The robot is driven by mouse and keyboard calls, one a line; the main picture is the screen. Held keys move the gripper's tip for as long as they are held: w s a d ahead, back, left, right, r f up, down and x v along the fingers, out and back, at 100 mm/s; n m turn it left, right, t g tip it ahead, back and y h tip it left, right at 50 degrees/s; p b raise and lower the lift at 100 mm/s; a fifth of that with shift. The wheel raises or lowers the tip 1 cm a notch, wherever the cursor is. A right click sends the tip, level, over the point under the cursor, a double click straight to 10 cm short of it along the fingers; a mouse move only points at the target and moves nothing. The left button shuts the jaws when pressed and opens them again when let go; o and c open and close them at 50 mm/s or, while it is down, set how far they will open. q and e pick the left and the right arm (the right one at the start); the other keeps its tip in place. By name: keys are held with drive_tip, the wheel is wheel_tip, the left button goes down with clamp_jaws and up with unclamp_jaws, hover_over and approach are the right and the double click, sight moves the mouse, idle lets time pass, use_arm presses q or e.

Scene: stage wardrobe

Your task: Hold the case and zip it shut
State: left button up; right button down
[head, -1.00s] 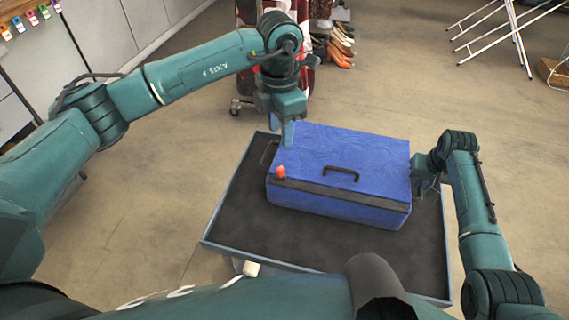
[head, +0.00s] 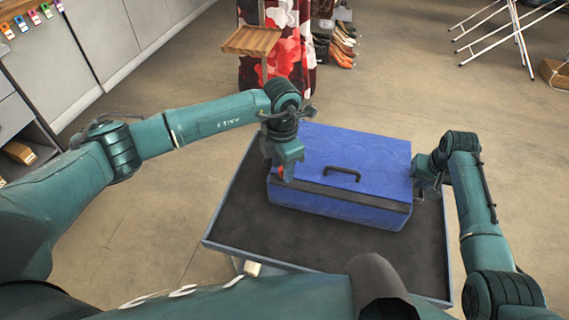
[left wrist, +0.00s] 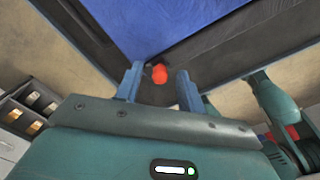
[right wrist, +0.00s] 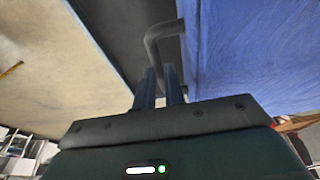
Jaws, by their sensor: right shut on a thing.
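The blue case (head: 350,160) lies closed-lidded on a dark-topped cart, with a black band along its front upper edge and a black handle (head: 342,174) on top. The red zip pull (left wrist: 159,73) is at the case's front left corner; in the head view my left gripper mostly hides it. My left gripper (head: 283,174) is over that corner, its fingers (left wrist: 159,80) open on either side of the pull with gaps showing. My right gripper (head: 421,188) is at the case's right end, shut on a black side handle (right wrist: 161,38), also seen in the right wrist view.
The cart top (head: 250,225) has bare room left of and in front of the case, with a raised rim. Beyond are floral garments (head: 290,45), a small wooden board (head: 252,40), shoes (head: 342,45) and white folding frames (head: 515,35). Grey cabinets (head: 110,45) stand at left.

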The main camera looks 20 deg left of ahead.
use_arm(q)
clamp_jaws()
idle(0.4)
drive_tip(key=shift+d, duration=0.15)
drive_tip(key=d, duration=1.8)
drive_tip(key=shift+a, duration=0.1)
unclamp_jaws()
drive_tip(key=shift+a+r, duration=0.1)
drive_tip(key=shift+r, duration=0.05)
wheel_tip(320, 180, up, 12)
